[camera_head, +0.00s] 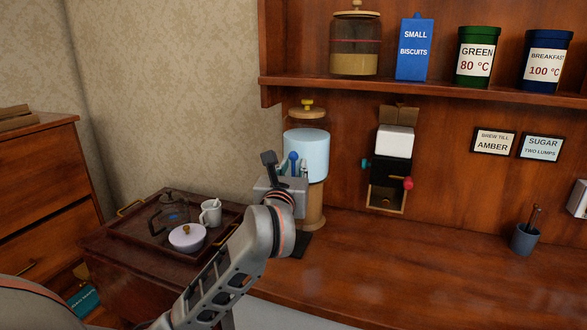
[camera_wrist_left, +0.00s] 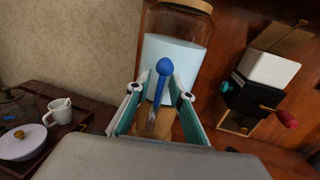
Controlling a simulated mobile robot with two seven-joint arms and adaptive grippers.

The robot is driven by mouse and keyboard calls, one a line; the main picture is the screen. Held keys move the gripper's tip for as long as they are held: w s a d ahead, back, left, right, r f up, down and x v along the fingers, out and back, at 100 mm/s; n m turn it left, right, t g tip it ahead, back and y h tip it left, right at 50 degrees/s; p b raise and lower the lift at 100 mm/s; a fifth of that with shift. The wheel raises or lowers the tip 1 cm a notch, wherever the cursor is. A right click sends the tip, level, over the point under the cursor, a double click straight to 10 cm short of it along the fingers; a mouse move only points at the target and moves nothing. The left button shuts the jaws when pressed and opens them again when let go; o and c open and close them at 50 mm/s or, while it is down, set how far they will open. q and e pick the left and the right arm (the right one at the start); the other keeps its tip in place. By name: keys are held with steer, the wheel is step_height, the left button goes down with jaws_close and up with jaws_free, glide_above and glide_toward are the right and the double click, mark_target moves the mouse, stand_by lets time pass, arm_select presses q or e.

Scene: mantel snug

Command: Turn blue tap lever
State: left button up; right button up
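The blue tap lever (camera_wrist_left: 164,68) has a round knob and sits on the front of a pale blue dispenser (camera_head: 306,150) with a wooden lid and base. My left gripper (camera_head: 293,168) is at the front of the dispenser, below the back shelf. In the left wrist view its two fingers (camera_wrist_left: 161,94) are apart, one on each side of the lever, with gaps showing between them and it. The lever's knob also shows in the head view (camera_head: 293,157). The lower part of the tap is partly hidden by the gripper. My right gripper is not seen.
A black and white grinder (camera_head: 394,155) with a red knob stands right of the dispenser. A tray (camera_head: 127,233) with a glass teapot, a white mug (camera_head: 211,213) and a lidded bowl (camera_head: 187,238) lies at left. The counter's middle is clear.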

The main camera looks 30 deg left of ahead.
arm_select(q)
jaws_close()
steer(key=shift+f+b, duration=0.4)
steer(key=shift+b, duration=0.25)
steer(key=shift+f+t+y+b, duration=0.35)
steer(key=shift+t+b, duration=0.25)
steer(key=shift+b, duration=0.55)
steer(key=shift+s+t+b, duration=0.1)
steer(key=shift+t+b, duration=0.2)
steer(key=shift+b, duration=0.25)
steer(key=shift+s+d+r+n+t+y+b, duration=0.1)
steer(key=shift+s+r+n+t+y+b, duration=0.15)
steer(key=shift+b, duration=0.3)
steer(key=shift+r+t, duration=0.25)
steer(key=shift+r, duration=0.25)
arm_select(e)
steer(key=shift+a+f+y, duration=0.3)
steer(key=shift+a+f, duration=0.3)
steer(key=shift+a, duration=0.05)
arm_select(q)
jaws_free()
steer(key=shift+s, duration=0.1)
